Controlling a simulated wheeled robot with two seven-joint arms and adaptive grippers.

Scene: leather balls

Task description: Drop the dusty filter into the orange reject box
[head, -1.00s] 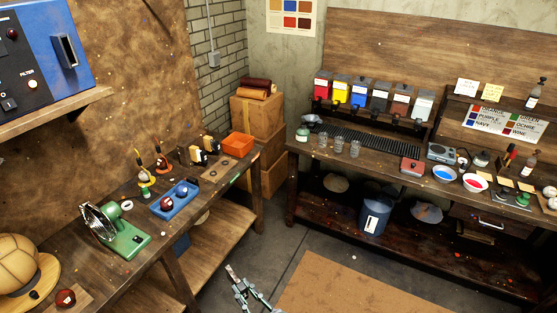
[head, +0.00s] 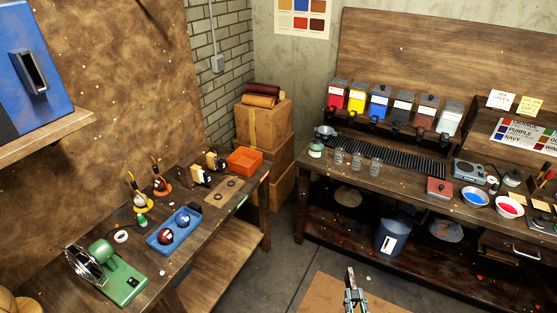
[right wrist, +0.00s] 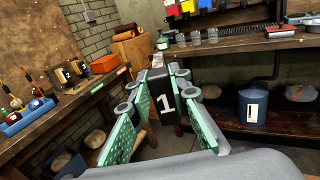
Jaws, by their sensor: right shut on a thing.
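A black filter cartridge with a white "1" on it (right wrist: 163,100) is held between the green pads of my right gripper (right wrist: 160,92) in the right wrist view. In the head view my right gripper (head: 353,294) is at the bottom, above the floor between the benches; the filter is too small there to make out clearly. I cannot tell dust on it. The orange box (head: 244,161) stands open-topped at the far end of the left bench, away from the gripper. It also shows in the right wrist view (right wrist: 104,64). My left gripper is not in view.
On the left bench (head: 207,210), two similar cartridges (head: 207,168) stand near the orange box, with a blue tray of balls (head: 174,233) and a green fan-like machine (head: 112,274). The right bench (head: 310,165) carries paint dispensers, jars and bowls. Floor lies between the benches.

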